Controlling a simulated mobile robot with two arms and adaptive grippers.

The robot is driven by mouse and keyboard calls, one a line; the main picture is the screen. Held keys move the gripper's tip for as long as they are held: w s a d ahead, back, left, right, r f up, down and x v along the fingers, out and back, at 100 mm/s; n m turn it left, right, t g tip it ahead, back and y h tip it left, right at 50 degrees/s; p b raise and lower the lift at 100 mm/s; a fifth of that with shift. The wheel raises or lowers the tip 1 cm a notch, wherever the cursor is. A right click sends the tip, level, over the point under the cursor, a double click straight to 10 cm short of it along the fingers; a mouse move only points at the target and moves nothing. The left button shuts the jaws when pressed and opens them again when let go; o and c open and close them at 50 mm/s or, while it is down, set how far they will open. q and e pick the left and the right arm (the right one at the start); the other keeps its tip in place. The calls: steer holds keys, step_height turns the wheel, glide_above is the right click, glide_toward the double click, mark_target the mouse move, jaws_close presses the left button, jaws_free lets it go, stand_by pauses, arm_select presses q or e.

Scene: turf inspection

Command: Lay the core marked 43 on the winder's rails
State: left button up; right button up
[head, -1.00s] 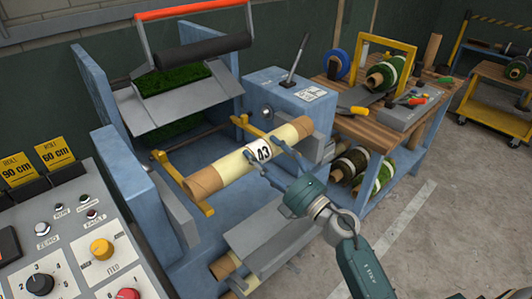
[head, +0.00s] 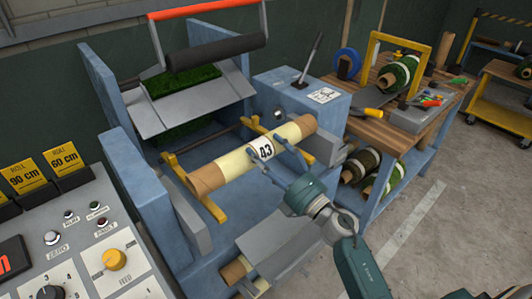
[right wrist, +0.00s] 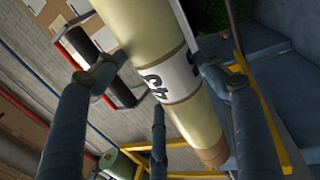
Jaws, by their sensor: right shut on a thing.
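The core marked 43 (head: 233,164) is a pale yellow roll with brown cardboard ends and a white band bearing the number. My right gripper (head: 269,153) is shut on it around the band. In the right wrist view the core (right wrist: 128,28) runs between the fingers of that gripper (right wrist: 155,75). The winder's yellow rails show as a left rail (head: 213,207) and a right rail (head: 298,150). The core lies across over both rails; I cannot tell whether it touches them. My left gripper is not in view.
The winder's blue side wall (head: 130,160) stands left of the core. A control panel (head: 90,240) with yellow cards is at the lower left. Another core (head: 235,270) lies low at the front. A wooden bench (head: 385,128) with rolls and tools stands right.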

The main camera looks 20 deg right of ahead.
steer(key=shift+f+b, duration=2.25)
steer(key=shift+f, duration=0.5)
steer(key=o, duration=1.6)
steer(key=shift+o, duration=0.2)
steer(key=v, duration=1.2)
steer(key=shift+s, duration=0.1)
